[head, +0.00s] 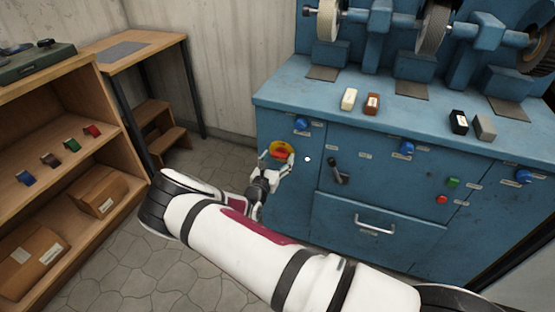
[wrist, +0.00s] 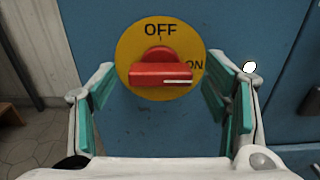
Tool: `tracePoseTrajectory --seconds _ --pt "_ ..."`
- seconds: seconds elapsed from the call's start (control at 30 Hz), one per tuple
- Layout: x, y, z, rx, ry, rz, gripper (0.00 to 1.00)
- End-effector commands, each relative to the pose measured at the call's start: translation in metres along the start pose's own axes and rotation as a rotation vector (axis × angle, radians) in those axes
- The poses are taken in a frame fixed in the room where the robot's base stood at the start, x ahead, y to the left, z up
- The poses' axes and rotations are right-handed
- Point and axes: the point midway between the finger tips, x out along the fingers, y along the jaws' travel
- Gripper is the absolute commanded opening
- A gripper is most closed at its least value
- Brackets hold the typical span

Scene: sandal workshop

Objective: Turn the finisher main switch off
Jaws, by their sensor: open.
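The main switch is a red rotary handle (wrist: 160,72) on a round yellow plate (wrist: 134,42), with OFF printed at the top and ON at the right. The handle lies horizontally, and its white line points right toward ON. In the head view the yellow plate (head: 281,147) is on the left of the blue cabinet front, partly covered by my gripper. My gripper (wrist: 165,100) is open and empty, facing the switch, with its teal-padded fingers to the left and right of the handle. I see no contact with the handle.
The blue finisher cabinet (head: 290,205) carries blue knobs, a black lever (head: 338,172), a drawer handle (head: 375,226), and green and red buttons. Grinding wheels and several small blocks are on top. A wooden shelf (head: 120,130) stands at left; open stone floor lies between.

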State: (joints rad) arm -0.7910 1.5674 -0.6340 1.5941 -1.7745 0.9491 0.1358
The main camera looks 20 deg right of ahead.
Motion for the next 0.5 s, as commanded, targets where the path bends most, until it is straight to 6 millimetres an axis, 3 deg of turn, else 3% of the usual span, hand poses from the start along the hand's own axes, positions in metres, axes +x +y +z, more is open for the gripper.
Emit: tracePoseTrajectory --seconds 0.33,0.5 --pt "0.0046 -0.0002 0.0003 -0.001 0.000 0.000 0.69" --pt "0.0044 -0.0001 0.0004 0.000 0.000 0.000 0.33"
